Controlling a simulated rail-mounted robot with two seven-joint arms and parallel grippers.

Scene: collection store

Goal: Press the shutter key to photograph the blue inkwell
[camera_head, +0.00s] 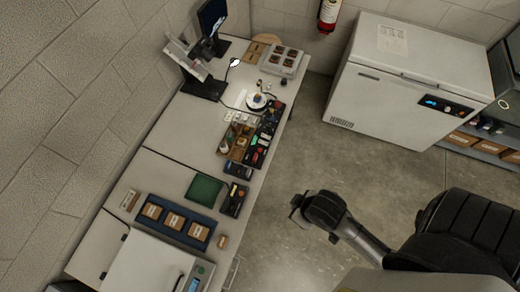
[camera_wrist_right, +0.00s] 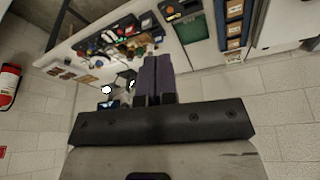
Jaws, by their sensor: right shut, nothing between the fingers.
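A small blue and yellowish object, perhaps the blue inkwell (camera_head: 257,99), sits on a round white stand on the far part of the bench in the head view. It is too small to identify surely. A small dark piece (camera_head: 284,82) lies to its right near the bench edge; I cannot tell whether it is the shutter key. My right gripper (camera_head: 299,207) is over the open floor, to the right of the bench and apart from it. In the right wrist view its dark fingers (camera_wrist_right: 153,80) are together and empty. My left gripper is not in view.
The long white bench (camera_head: 180,150) carries trays of small items, a green mat (camera_head: 204,188) and a blue tray (camera_head: 180,222) of boxes. A lamp (camera_head: 234,63) and screen (camera_head: 211,17) stand at the back. A white chest freezer (camera_head: 400,85) is right. The floor between is clear.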

